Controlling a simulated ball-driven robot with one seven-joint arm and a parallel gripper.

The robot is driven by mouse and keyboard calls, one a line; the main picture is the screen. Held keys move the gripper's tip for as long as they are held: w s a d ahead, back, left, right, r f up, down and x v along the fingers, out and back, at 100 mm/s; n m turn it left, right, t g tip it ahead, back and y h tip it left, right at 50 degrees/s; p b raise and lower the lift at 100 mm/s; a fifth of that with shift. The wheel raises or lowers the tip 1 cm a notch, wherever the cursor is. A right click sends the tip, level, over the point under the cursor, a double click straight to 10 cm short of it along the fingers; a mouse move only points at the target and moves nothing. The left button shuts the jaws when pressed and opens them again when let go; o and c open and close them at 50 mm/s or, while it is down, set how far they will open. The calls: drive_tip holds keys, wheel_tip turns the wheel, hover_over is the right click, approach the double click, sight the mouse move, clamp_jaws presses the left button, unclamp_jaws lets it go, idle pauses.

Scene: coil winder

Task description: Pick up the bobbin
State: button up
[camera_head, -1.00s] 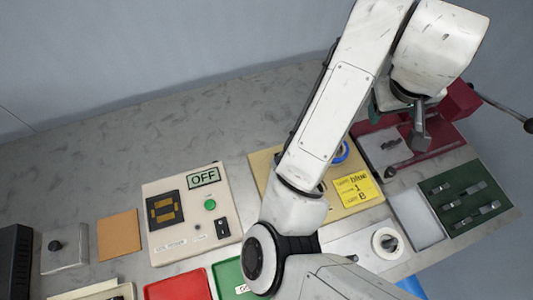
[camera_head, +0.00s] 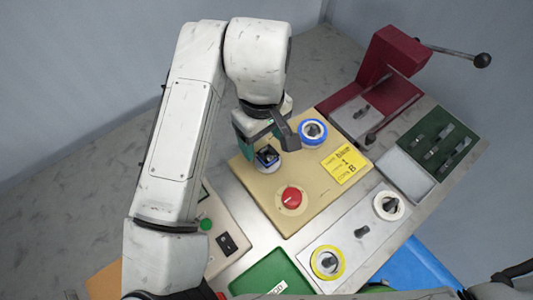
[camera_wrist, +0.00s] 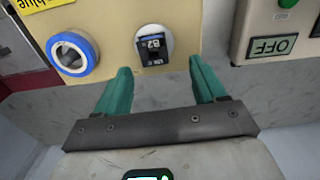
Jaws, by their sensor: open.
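Ring-shaped spools that could be bobbins are in the head view: a blue ring (camera_head: 312,131) on the beige board, a white one (camera_head: 389,205) and a yellow one (camera_head: 327,262) on the bench. I cannot tell for certain which is the bobbin. The blue ring also shows in the wrist view (camera_wrist: 72,55), at upper left. A black lettered block (camera_wrist: 152,45) on a pale disc lies ahead of my gripper (camera_wrist: 160,85), whose green fingers are apart and empty. In the head view my gripper is over the board's far part, left of the blue ring, its fingertips partly hidden.
The beige board (camera_head: 250,185) also carries a red knob (camera_head: 291,197) and a yellow note (camera_head: 344,163). A red press (camera_head: 395,60) with a long lever stands at the back right. Green (camera_head: 440,145) and grey trays sit right; another green tray (camera_head: 270,275) is in front.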

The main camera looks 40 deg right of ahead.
sight(268, 156)
drive_tip(key=shift+s+d+f, duration=0.1)
drive_tip(key=shift+f, duration=0.75)
drive_tip(key=shift+s+d+f, duration=0.15)
drive_tip(key=shift+f, duration=0.7)
drive_tip(key=shift+s+d+f, duration=0.1)
drive_tip(key=shift+f, duration=0.75)
drive_tip(key=c, duration=1.2)
drive_tip(key=shift+r, duration=0.55)
wheel_tip(268, 156, up, 2)
drive_tip(key=shift+s+r, duration=0.1)
drive_tip(key=shift+r, duration=0.1)
drive_tip(key=s+r, duration=0.3)
drive_tip(key=s, duration=0.1)
drive_tip(key=s+r, duration=0.3)
drive_tip(key=s, duration=0.2)
drive_tip(key=s+r+p, duration=0.1)
drive_tip(key=s+r, duration=0.2)
drive_tip(key=s, duration=0.1)
drive_tip(key=shift+s+a+r, duration=0.1)
drive_tip(key=shift+s+r, duration=0.15)
drive_tip(key=shift+s, duration=0.15)
